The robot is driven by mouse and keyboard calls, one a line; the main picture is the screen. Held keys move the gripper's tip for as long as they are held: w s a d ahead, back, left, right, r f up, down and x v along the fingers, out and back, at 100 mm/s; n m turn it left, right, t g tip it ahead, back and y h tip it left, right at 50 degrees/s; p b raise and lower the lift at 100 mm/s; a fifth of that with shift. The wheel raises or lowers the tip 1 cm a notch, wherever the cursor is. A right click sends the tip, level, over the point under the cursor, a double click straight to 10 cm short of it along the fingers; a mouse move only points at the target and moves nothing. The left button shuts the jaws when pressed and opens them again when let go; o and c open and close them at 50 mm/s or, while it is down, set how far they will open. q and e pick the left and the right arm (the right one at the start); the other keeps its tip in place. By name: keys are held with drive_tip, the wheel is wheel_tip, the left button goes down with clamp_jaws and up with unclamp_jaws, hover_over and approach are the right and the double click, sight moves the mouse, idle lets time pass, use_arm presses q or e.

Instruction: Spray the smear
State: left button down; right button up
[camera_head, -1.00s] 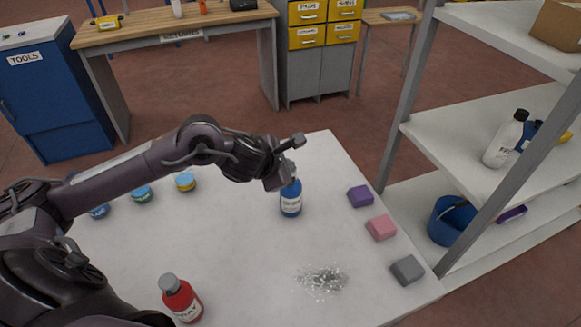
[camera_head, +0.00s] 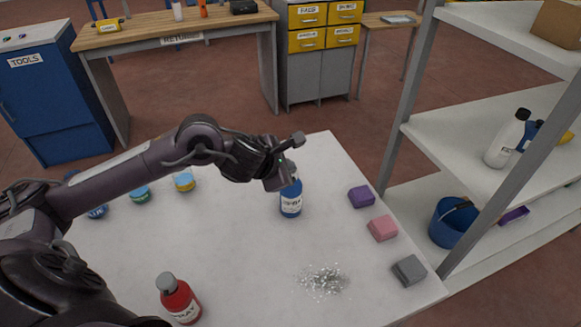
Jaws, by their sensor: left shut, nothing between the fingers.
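The smear (camera_head: 322,281) is a patch of pale grey specks on the white table (camera_head: 235,250), near its front right. A blue bottle with a white label (camera_head: 291,202) stands upright behind the smear. My left gripper (camera_head: 285,181) is shut at the top of this bottle and hides its cap; nothing shows between the fingers, and I cannot tell whether it touches the bottle. A red bottle with a grey cap and a label ending in "RAY" (camera_head: 178,300) stands at the table's front left. My right gripper is not in view.
Purple (camera_head: 361,197), pink (camera_head: 383,228) and grey (camera_head: 409,270) blocks line the table's right edge. Several small round tins, one yellow and blue (camera_head: 184,182), sit at the back left. A shelf rack (camera_head: 470,120) with bottles and a blue bucket (camera_head: 452,222) stands at right.

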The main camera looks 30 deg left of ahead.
use_arm(q)
drive_tip(key=shift+s+f, duration=0.35)
drive_tip(key=shift+f, duration=0.5)
drive_tip(key=shift+r, duration=0.1)
drive_tip(key=r+p, duration=0.1)
drive_tip(key=r, duration=0.1)
drive_tip(key=r+p, duration=0.3)
drive_tip(key=r, duration=0.1)
drive_tip(key=shift+w+a, duration=0.15)
drive_tip(key=shift+w, duration=0.2)
drive_tip(key=shift+r, duration=0.2)
idle(1.5)
